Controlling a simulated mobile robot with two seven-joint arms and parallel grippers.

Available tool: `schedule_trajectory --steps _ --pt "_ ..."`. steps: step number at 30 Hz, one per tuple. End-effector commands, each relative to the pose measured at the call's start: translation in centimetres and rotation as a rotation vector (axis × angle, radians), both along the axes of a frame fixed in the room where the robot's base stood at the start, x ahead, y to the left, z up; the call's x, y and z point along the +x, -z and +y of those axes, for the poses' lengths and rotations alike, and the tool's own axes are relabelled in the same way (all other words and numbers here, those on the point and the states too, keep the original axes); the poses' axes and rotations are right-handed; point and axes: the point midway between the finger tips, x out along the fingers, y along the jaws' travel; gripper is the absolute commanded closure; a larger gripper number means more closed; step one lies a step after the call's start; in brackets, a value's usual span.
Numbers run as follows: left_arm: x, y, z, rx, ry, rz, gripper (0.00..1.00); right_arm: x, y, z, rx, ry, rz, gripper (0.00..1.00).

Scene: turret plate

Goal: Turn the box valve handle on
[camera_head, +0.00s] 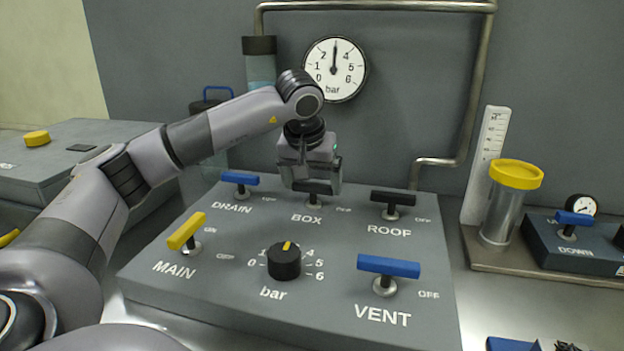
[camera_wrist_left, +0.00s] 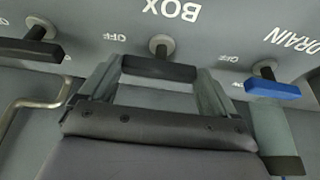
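The BOX valve handle (camera_head: 316,187) is a black bar at the back middle of the grey sloped panel (camera_head: 225,290). It lies crosswise, like the other black and blue handles, with OFF printed to its right. My left gripper (camera_head: 311,187) is over it from above. In the left wrist view the black bar (camera_wrist_left: 158,69) lies between the two spread fingers of the gripper (camera_wrist_left: 159,76), its ends close to them. Whether the fingers touch it I cannot tell. My right gripper is not in view.
Blue DRAIN (camera_head: 240,179) and black ROOF (camera_head: 393,198) handles flank the BOX handle. In front are the yellow MAIN handle (camera_head: 186,231), turned diagonally, a black bar knob (camera_head: 284,262) and the blue VENT handle (camera_head: 388,266). A wall gauge (camera_head: 335,69) hangs behind.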

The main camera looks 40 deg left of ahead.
Motion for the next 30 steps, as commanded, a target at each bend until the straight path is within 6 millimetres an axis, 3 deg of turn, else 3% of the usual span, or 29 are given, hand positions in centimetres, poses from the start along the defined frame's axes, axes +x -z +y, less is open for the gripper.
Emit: schedule_trajectory --steps 14,20,30 --pt "0.1 -0.4 -0.1 0.002 -0.133 0.001 0.4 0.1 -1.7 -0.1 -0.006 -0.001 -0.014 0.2" --pt "0.2 -0.5 -0.3 0.002 -0.299 0.002 0.4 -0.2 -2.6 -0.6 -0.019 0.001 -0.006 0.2" --pt "0.5 -0.5 -0.5 0.003 -0.623 0.001 0.4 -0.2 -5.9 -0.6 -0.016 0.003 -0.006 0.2"
